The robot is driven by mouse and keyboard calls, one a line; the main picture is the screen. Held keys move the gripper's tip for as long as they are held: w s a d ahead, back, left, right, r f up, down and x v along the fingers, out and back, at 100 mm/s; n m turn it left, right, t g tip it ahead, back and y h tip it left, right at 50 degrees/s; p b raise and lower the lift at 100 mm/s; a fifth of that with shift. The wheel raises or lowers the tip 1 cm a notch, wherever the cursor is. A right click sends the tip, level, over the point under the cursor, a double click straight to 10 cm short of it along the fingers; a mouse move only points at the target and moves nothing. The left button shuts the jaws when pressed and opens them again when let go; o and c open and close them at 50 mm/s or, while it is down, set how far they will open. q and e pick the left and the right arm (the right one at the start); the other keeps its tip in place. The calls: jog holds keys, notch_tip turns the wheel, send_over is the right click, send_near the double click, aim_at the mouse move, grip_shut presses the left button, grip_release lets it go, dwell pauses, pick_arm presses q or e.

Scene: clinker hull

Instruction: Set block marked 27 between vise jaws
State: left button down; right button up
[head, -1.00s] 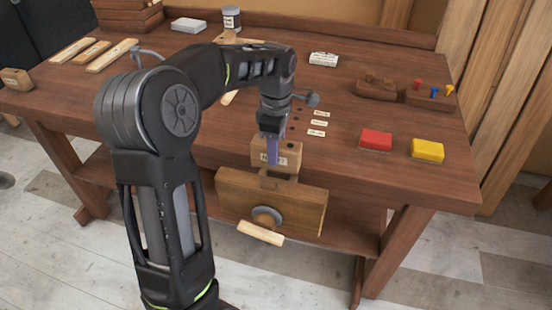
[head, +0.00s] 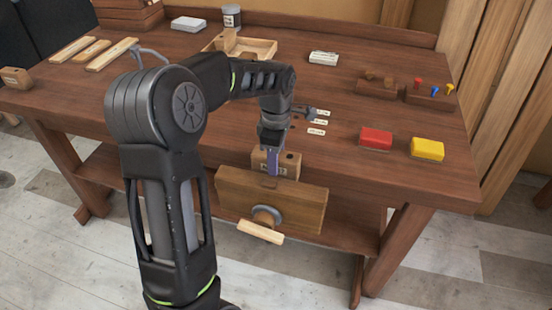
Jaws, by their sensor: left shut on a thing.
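My left gripper (head: 271,165) is shut on a wooden block (head: 291,163) with a dark hole in its top and a pale label on its front. The gripper's fingers cover part of the label, so I cannot read its number. The vise's wide wooden front jaw (head: 300,205) is at the bench's front edge, with a round grey screw plate and pale handle (head: 258,232). The block stands upright; its lower edge is hidden behind the front jaw's top. The rear jaw is not clearly visible. My right gripper is not in view.
Another labelled block (head: 15,78) sits at the bench's left end. A shallow wooden tray (head: 262,48) is behind my arm. A red box (head: 376,138) and a yellow box (head: 427,148) lie to the right. Small label cards (head: 318,122) lie behind the vise.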

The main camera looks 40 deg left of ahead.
pick_arm(q)
jog(key=shift+s+f, duration=0.15)
jog(key=shift+f, duration=0.2)
jog(key=c, duration=0.8)
grip_release()
jog(key=shift+d+f, duration=0.1)
jog(key=shift+f, duration=0.1)
jog(key=shift+s, duration=0.1)
jog(key=shift+r, duration=0.45)
jog(key=r, duration=1.2)
jog(key=shift+w+r, duration=0.25)
jog(key=shift+r, duration=0.15)
